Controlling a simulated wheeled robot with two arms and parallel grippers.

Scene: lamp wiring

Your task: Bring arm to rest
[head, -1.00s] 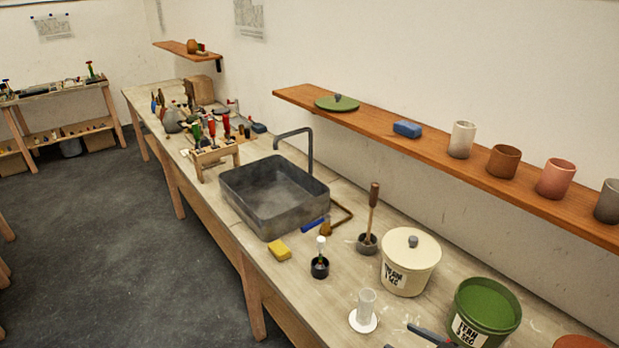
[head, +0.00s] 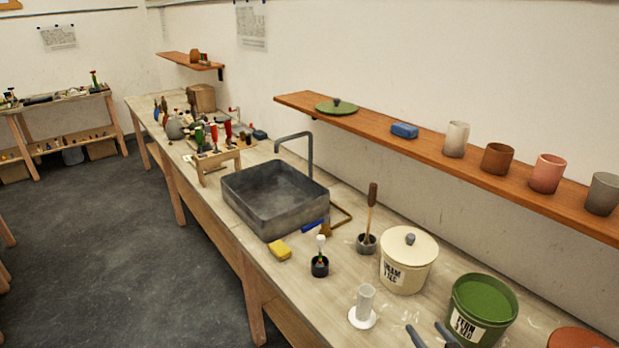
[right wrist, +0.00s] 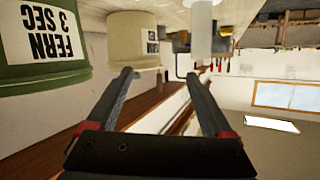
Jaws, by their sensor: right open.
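My right gripper (head: 428,331) shows at the bottom edge of the head view, its two dark fingers spread and empty. It is in front of the green FERN bucket (head: 483,308) and right of the white cylinder on a round base (head: 364,308). In the right wrist view my right gripper (right wrist: 158,76) has its fingers wide apart with nothing between them. That view is upside down, with the green bucket (right wrist: 40,50) at upper left and a cream bucket (right wrist: 133,40) behind the fingers. My left gripper is not in view.
The long bench holds a grey sink (head: 274,200), a cream lidded bucket (head: 408,262), a black pot with a brush (head: 319,267) and a yellow sponge (head: 279,250). A wooden shelf (head: 445,165) with cups runs along the wall. The floor (head: 130,240) to the left is clear.

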